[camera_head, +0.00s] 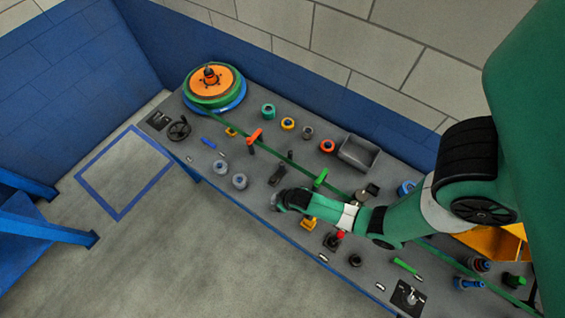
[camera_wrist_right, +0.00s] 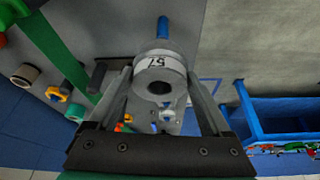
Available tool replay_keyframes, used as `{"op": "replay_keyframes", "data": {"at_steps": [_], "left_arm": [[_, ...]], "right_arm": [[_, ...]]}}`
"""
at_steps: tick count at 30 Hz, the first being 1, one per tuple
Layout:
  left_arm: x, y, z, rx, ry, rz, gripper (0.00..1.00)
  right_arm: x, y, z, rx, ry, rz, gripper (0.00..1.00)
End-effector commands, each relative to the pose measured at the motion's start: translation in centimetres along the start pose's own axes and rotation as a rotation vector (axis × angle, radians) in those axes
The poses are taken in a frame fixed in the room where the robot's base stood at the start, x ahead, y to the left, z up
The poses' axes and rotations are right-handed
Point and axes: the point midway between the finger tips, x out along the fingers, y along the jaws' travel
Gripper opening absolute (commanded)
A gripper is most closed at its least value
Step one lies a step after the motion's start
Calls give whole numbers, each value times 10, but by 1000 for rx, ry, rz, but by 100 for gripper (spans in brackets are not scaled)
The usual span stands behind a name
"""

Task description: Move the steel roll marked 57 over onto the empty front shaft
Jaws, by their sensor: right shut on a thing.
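The steel roll (camera_wrist_right: 160,80) is a pale grey ring with a dark bore and a white label, whose upside-down digits appear to read 57. My right gripper (camera_wrist_right: 160,95) is shut on it, one finger on each side, in the right wrist view. In the head view my right gripper (camera_head: 283,200) is at the bench's near edge, and I cannot make out the roll there. Two grey rolls (camera_head: 222,168) (camera_head: 239,181) stand to its left on the bench. I cannot tell which post is the front shaft. My left gripper is not in view.
The grey bench (camera_head: 330,172) carries a green-and-orange reel (camera_head: 214,86), a handwheel (camera_head: 179,128), a grey bin (camera_head: 358,153) and several small rolls and tools. A green strip (camera_head: 262,146) runs along it. A blue-lined square (camera_head: 122,172) marks clear floor in front.

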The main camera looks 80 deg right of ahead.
Motion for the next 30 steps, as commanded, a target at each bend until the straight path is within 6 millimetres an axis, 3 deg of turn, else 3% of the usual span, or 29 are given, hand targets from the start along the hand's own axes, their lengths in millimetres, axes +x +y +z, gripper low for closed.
{"op": "replay_keyframes", "data": {"at_steps": [13,30], "left_arm": [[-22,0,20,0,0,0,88],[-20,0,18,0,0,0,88]], "right_arm": [[27,0,11,0,2,-1,4],[26,0,11,0,3,-1,4]]}}
